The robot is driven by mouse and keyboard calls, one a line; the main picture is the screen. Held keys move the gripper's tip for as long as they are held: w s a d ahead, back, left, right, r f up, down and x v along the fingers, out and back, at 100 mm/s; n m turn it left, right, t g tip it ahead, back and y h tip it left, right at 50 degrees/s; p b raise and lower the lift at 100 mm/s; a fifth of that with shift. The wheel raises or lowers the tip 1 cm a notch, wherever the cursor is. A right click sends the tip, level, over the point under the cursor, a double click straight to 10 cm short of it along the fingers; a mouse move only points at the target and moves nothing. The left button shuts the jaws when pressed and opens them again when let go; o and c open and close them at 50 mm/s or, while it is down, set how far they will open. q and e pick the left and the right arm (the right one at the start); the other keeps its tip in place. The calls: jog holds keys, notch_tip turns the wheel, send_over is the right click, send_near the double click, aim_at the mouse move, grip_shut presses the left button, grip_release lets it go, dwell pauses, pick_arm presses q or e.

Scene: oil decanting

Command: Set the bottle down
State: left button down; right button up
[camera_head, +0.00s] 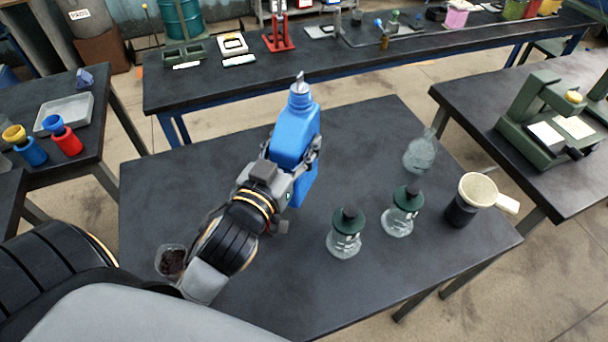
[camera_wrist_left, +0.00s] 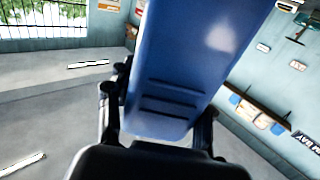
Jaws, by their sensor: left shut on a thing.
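A blue bottle (camera_head: 293,135) with a silver spout at its top stands nearly upright over the middle of the dark table (camera_head: 160,200). My left gripper (camera_head: 292,165) is shut on the bottle, with a finger on each side of its body. In the left wrist view the blue bottle (camera_wrist_left: 185,70) fills the middle, between the dark fingers of the left gripper (camera_wrist_left: 160,125). I cannot tell whether the bottle's base touches the table, as my arm partly hides it. My right gripper is not in view.
Two glass jars with green tops (camera_head: 345,232) (camera_head: 403,210), a clear flask (camera_head: 420,152) and a cream-topped dark mug (camera_head: 468,198) stand at the right. A small glass bowl with dark contents (camera_head: 172,262) sits at the front left. The table's left and back are clear.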

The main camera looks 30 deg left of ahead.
pick_arm(q)
jog(key=f, duration=0.4)
jog(key=shift+s+f+b, duration=0.15)
jog(key=shift+s+b, duration=0.15)
jog(key=shift+b, duration=0.05)
jog(key=shift+f, duration=0.35)
notch_tip(320, 180, down, 4)
jog(key=shift+w+r, duration=0.15)
jog(key=shift+r, duration=0.1)
jog(key=shift+f, duration=0.25)
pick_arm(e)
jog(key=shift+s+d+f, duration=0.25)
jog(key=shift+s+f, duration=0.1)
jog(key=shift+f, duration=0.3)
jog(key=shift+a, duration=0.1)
pick_arm(q)
jog(key=shift+f+b, duration=0.1)
jog(key=shift+b, duration=0.2)
